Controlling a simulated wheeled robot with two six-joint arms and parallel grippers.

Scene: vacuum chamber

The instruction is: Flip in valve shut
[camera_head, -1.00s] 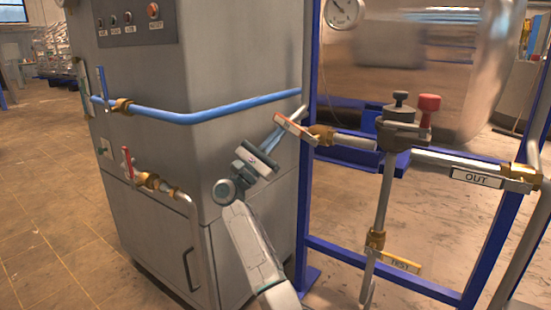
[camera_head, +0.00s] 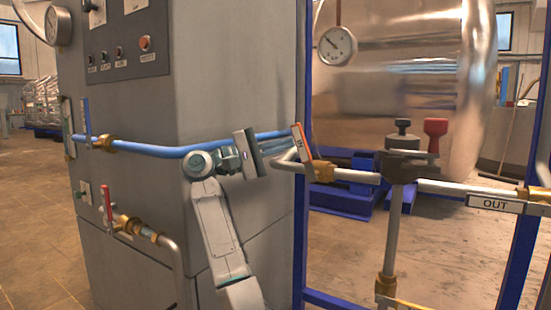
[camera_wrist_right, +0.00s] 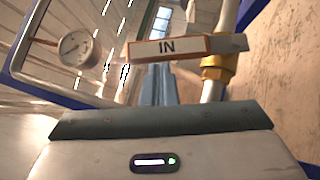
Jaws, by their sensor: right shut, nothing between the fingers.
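The IN valve handle (camera_head: 301,142) is a white plate with orange edges, standing steeply in the head view above its brass fitting (camera_head: 323,172). In the right wrist view, the handle (camera_wrist_right: 168,47) shows its "IN" label and meets the brass fitting (camera_wrist_right: 217,68) on the right. My right gripper (camera_head: 287,141) is shut and empty, its fingers pointing right with their tips at the handle. In the wrist view the fingers (camera_wrist_right: 156,72) reach up to the handle's lower edge, and their tips are hidden there. Whether they touch it I cannot tell. My left gripper is not in view.
A grey cabinet (camera_head: 190,70) with a blue pipe (camera_head: 170,152) stands to the left. A blue frame post (camera_head: 303,235) rises beside the handle. A gauge (camera_head: 335,46), red knob (camera_head: 435,130) and the OUT handle (camera_head: 495,204) are to the right.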

